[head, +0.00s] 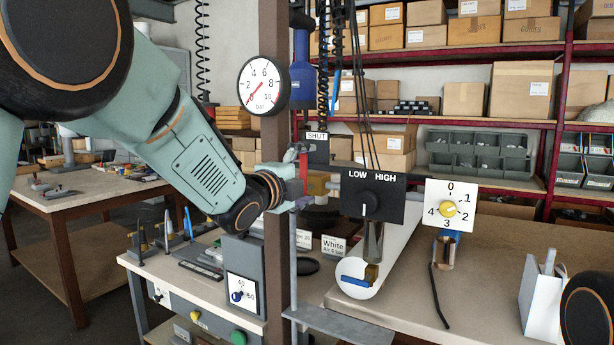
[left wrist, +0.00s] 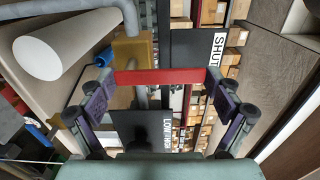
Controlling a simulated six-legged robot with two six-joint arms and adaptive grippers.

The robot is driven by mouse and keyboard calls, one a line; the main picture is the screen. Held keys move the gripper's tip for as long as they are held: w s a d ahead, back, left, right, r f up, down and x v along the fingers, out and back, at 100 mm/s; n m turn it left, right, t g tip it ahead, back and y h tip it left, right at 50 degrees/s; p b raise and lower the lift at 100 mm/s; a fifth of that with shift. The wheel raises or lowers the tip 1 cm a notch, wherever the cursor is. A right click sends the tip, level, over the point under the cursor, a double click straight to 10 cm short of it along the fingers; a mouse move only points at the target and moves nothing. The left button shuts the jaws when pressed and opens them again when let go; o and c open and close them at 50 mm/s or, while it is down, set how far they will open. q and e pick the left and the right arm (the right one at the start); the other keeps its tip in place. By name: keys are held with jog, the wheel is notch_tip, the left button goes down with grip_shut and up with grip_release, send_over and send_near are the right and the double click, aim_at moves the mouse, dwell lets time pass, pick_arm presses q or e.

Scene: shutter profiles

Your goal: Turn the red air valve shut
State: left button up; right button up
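The red valve handle (head: 304,160) shows as a small upright red piece beside the brown post, just below the SHUT sign (head: 317,136). In the left wrist view the handle is a red bar (left wrist: 160,77) lying across between the fingertips of my left gripper (left wrist: 160,82). The fingers are wide apart, one near each end of the bar. I cannot tell whether they touch it. The SHUT sign also shows there (left wrist: 219,46). My right gripper is not in view.
A round gauge (head: 264,86) is on the post, its needle near 0. A LOW/HIGH selector (head: 390,195) and a numbered dial (head: 450,207) stand right of the valve. A white roll (left wrist: 60,42) lies close by. A white box (head: 540,305) is on the right bench.

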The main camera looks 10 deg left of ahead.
pick_arm(q)
jog(key=shift+o, duration=0.4)
jog(key=v, duration=1.2)
jog(key=shift+w, duration=0.1)
jog(key=x, duration=1.2)
jog(key=shift+s, duration=0.2)
